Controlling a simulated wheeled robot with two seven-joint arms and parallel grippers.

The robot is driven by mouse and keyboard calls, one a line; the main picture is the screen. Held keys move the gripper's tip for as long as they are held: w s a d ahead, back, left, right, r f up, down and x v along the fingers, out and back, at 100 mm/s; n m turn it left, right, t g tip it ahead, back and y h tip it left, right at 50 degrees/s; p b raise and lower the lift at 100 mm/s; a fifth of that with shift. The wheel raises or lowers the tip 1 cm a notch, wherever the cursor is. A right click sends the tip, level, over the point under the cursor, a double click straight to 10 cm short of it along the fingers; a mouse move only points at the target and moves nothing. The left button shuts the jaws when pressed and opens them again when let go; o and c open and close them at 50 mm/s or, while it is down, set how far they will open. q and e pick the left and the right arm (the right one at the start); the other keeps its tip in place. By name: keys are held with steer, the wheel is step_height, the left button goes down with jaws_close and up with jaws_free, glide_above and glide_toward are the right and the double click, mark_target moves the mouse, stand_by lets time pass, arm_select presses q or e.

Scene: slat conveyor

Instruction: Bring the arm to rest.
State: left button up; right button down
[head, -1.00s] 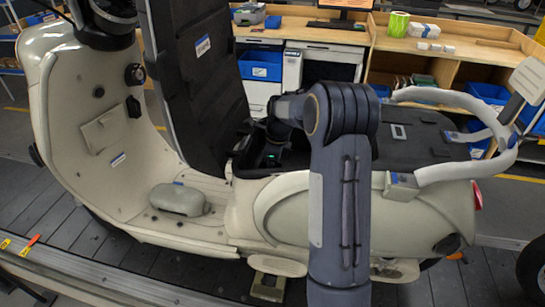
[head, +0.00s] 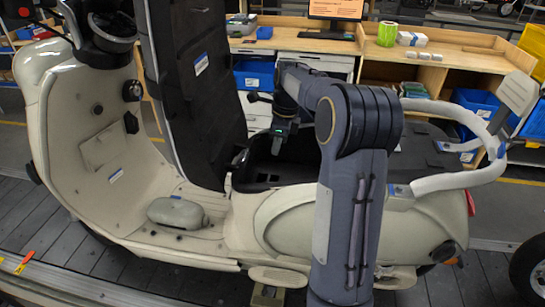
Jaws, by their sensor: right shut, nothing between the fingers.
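My right arm rises from the bottom of the head view and bends over the scooter's seat area. My right gripper (head: 277,148) points down above the open storage bay (head: 262,172) under the raised seat (head: 200,90). It is shut with nothing in it, and its fingertips are small and partly dark against the bay. The cream scooter (head: 290,215) stands upright on the slat conveyor (head: 60,245). My left gripper is out of view.
A grey-green rounded case (head: 178,212) lies on the scooter's footboard. The grey rear grab rail (head: 450,182) curves at the right of my arm. A wooden workbench (head: 440,55) with a monitor (head: 335,10) and blue bins (head: 255,75) stands behind.

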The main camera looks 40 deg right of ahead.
steer(key=shift+s+d+r, duration=0.15)
steer(key=shift+r, duration=0.15)
steer(key=s+a+r+n+t+y, duration=0.2)
steer(key=s+a+r+n, duration=0.2)
steer(key=s+a+n, duration=0.8)
steer(key=s+a+f+n+t, duration=0.1)
steer(key=s+a+f+n, duration=0.1)
steer(key=s+a+n, duration=0.4)
steer(key=s+a+f+n+t, duration=0.1)
steer(key=s+a+f+n, duration=0.2)
steer(key=s+a+n, duration=0.3)
steer(key=a+n, duration=0.1)
steer(key=n, duration=0.1)
steer(key=shift+f+n+y, duration=0.3)
